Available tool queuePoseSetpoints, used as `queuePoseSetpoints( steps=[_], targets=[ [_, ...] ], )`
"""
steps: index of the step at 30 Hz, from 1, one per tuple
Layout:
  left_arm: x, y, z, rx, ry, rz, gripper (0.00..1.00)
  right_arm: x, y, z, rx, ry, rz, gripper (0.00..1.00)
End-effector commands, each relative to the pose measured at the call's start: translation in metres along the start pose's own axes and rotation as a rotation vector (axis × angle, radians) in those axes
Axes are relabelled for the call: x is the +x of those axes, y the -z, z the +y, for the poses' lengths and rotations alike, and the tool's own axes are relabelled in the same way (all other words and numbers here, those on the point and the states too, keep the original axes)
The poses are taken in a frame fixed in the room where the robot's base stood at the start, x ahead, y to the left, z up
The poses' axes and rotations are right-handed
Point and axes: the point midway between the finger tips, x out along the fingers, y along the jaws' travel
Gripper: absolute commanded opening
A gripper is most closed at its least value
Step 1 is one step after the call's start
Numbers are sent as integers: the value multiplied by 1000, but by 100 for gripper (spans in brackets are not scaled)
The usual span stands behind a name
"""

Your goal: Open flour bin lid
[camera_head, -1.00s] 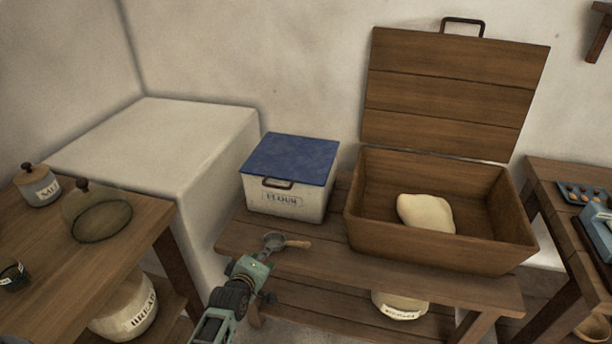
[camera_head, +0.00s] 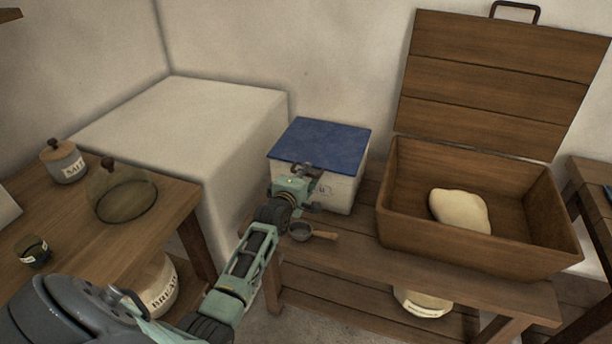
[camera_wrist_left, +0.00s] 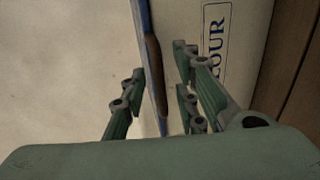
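The flour bin (camera_head: 340,193) is a white box with a blue lid (camera_head: 322,143), shut, standing on the wooden bench. My left gripper (camera_head: 308,172) is at the bin's front, by the lid's front edge, and covers the handle and part of the label. In the left wrist view the lid's blue edge (camera_wrist_left: 142,25) and the dark handle (camera_wrist_left: 153,65) show between the fingers of my left gripper (camera_wrist_left: 157,100), with gaps on both sides. It is open. The FLOUR label (camera_wrist_left: 215,45) shows to the right. My right gripper is not in view.
A small scoop (camera_head: 302,231) with a wooden handle lies on the bench (camera_head: 400,262) below my left gripper. An open wooden chest (camera_head: 440,247) holding dough (camera_head: 460,210) stands to the bin's right. A white block (camera_head: 190,115) stands to its left.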

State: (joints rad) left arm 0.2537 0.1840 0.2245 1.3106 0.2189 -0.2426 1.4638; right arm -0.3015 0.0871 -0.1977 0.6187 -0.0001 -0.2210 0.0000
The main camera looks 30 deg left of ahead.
Motion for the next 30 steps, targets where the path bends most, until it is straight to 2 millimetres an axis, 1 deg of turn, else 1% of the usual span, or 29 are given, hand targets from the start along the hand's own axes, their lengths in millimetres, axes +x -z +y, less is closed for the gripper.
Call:
queuePoseSetpoints(
  steps=[3,10,18,20,30],
  targets=[
    [4,0,0,1,-1,1,28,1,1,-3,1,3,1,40],
    [4,0,0,1,0,0,28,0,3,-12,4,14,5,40],
    [4,0,0,1,0,0,4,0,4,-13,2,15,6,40],
    [4,0,0,1,0,0,0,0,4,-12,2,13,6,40],
    [4,0,0,1,1,0,0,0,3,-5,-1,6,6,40]
  ],
)
